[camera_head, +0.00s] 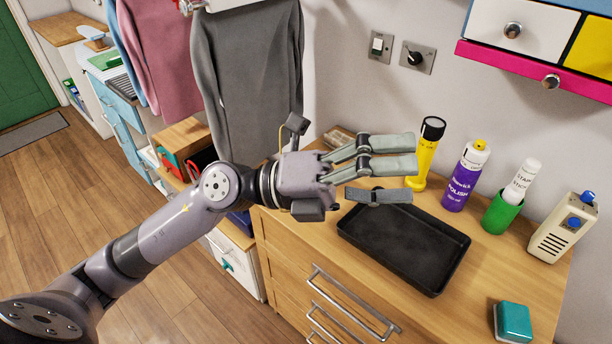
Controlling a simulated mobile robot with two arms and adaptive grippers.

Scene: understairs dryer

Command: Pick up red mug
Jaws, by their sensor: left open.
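I cannot make out a red mug for certain in the head view. A red object with a dark part (201,163) shows on the low unit behind my left arm, partly hidden, and I cannot tell what it is. My left gripper (411,172) is open and empty. Its fingers point right, over the far left part of a black tray (440,277) on the wooden drawer top, left of a yellow torch. My right gripper is not in view.
The drawer top holds the yellow torch (426,155), a purple polish can (465,178), a green cup (502,214) with a white stick, a cream box (562,232) and a teal sponge (513,321). A coloured drawer cabinet (530,60) overhangs at upper right. Clothes (247,80) hang behind my arm.

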